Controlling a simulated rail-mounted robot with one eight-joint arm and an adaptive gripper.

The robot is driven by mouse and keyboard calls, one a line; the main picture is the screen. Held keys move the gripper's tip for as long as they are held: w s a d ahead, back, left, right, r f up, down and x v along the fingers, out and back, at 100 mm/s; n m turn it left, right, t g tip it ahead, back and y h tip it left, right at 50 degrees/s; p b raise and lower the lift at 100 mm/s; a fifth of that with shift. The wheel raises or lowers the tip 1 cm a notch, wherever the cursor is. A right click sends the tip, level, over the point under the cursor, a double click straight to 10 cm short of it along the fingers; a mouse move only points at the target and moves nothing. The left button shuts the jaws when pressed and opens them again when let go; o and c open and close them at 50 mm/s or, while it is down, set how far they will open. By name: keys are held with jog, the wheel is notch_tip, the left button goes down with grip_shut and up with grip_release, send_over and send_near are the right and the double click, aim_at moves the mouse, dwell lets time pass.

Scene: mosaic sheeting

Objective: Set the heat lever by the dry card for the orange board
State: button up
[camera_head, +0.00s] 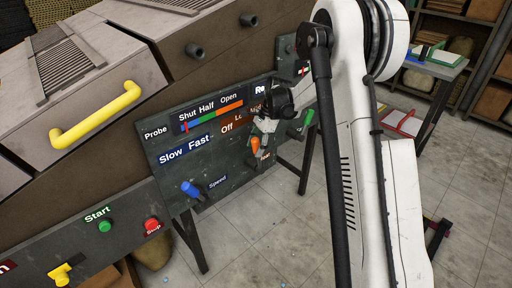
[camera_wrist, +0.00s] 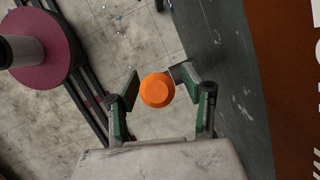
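The orange lever knob (camera_head: 255,145) is on the dark control panel (camera_head: 160,150), below a partly covered scale that reads "Off" and "Lo..." at its left. My gripper (camera_head: 267,125) is at this lever and hides part of it and of the labels. In the wrist view the round orange knob (camera_wrist: 157,90) lies between my two green-edged fingers (camera_wrist: 156,84). The fingers are apart; a small gap shows on the left, and the right finger is close to the knob, contact unclear. I cannot make out a dry card or an orange board.
A blue speed lever (camera_head: 190,190) stands left under "Slow Fast". A green lever (camera_head: 309,118) is to the right. A green start button (camera_head: 104,226), red stop button (camera_head: 152,225) and yellow switch (camera_head: 64,272) are lower left. A table (camera_head: 440,68) with items is at the back right.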

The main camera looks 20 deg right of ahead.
jog(key=shift+r, duration=0.1)
jog(key=v, duration=1.2)
